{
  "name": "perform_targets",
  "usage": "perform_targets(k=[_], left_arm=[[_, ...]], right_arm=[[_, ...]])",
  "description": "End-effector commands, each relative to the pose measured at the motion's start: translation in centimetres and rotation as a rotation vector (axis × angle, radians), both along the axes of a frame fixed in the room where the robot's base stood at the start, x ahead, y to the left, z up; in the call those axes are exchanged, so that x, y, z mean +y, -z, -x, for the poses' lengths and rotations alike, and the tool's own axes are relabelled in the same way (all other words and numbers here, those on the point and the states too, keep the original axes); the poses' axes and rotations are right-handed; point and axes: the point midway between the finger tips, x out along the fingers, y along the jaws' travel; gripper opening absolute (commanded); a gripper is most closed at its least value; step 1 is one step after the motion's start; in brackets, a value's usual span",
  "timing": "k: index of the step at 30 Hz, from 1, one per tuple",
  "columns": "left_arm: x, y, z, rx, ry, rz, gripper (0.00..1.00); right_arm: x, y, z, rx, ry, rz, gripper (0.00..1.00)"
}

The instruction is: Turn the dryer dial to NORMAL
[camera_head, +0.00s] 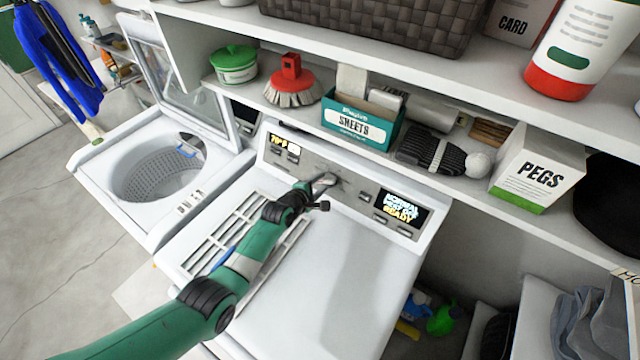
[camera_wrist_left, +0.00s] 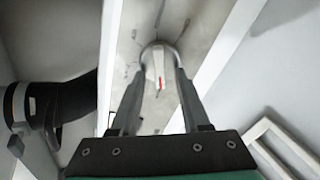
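The white dryer (camera_head: 330,270) stands in the middle of the head view, with a grey control panel along its back. Its dial (camera_head: 323,181) is partly hidden by my left gripper (camera_head: 312,192). In the left wrist view the dial (camera_wrist_left: 158,62) is a round knob with a pale raised grip and a red mark pointing down the picture. My left gripper (camera_wrist_left: 161,78) has its two fingers apart, one on each side of the grip. Contact is hard to make out. The dryer display (camera_head: 400,210) shows lit text, including NORMAL and READY. My right gripper is out of view.
An open washer (camera_head: 150,175) stands left. The dryer top is mostly clear.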

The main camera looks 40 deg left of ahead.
Motion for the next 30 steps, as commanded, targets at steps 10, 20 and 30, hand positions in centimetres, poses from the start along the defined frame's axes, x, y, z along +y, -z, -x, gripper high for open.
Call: perform_targets(k=[10,20,30], left_arm=[[-0.2,-0.8,1.0,-0.001,0.0,-0.001,0.46],[-1.6,-3.4,6.3,-0.001,0.0,0.0,0.46],[-2.5,-5.2,9.9,0.0,-0.001,-0.001,0.46]], right_arm=[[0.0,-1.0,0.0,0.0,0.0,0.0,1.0],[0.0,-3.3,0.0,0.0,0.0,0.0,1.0],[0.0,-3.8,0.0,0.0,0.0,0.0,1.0]])
